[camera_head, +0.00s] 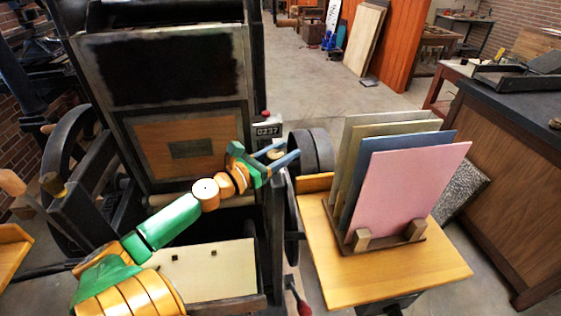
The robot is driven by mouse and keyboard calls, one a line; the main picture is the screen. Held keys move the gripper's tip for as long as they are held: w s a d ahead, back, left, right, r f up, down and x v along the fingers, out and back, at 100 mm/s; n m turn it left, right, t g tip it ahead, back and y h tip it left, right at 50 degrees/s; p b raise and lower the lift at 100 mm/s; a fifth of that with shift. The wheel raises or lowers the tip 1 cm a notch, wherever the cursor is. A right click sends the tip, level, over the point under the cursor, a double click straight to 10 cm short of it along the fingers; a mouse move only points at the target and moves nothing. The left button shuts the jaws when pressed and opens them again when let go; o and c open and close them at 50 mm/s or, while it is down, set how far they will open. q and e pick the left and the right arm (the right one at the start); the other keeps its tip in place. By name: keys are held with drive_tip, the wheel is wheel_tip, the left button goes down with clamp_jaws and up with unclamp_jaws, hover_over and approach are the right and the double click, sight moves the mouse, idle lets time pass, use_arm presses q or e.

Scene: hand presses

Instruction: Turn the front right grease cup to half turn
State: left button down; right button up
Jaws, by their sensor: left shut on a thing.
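My left arm comes in from the lower left across the front of the dark press (188,100). Its green-and-blue gripper (286,151) is at the right side of the press frame, just below the counter. The two blue fingers are on either side of a small pale brass-coloured piece, which looks like the front right grease cup (276,155). The gripper is shut on it. The fingers hide part of the cup, and I cannot read its turn. My right gripper is not in view.
The counter (268,131) reads 0237. A dark wheel (318,151) sits right of the gripper. A wooden side table (350,283) holds a rack of upright coloured boards (408,190). A workbench (512,170) stands at far right. The floor behind is largely open.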

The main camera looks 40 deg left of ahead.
use_arm(q)
drive_tip(key=m+g+h+b, duration=0.2)
drive_tip(key=h+b, duration=0.1)
drive_tip(key=d+m+g+h+b, duration=0.1)
drive_tip(key=m+g+h+b, duration=0.1)
drive_tip(key=m+h+b, duration=0.1)
drive_tip(key=m+g+h+b, duration=0.1)
drive_tip(key=m+h+b, duration=0.2)
drive_tip(key=h+b, duration=0.1)
drive_tip(key=shift+s+d+g+h, duration=0.4)
drive_tip(key=shift+h, duration=0.3)
drive_tip(key=shift+f+m, duration=0.1)
drive_tip(key=shift+m, duration=0.2)
drive_tip(key=shift+c, duration=1.6)
unclamp_jaws()
drive_tip(key=shift+d, duration=0.15)
drive_tip(key=b+v, duration=0.2)
drive_tip(key=v, duration=0.5)
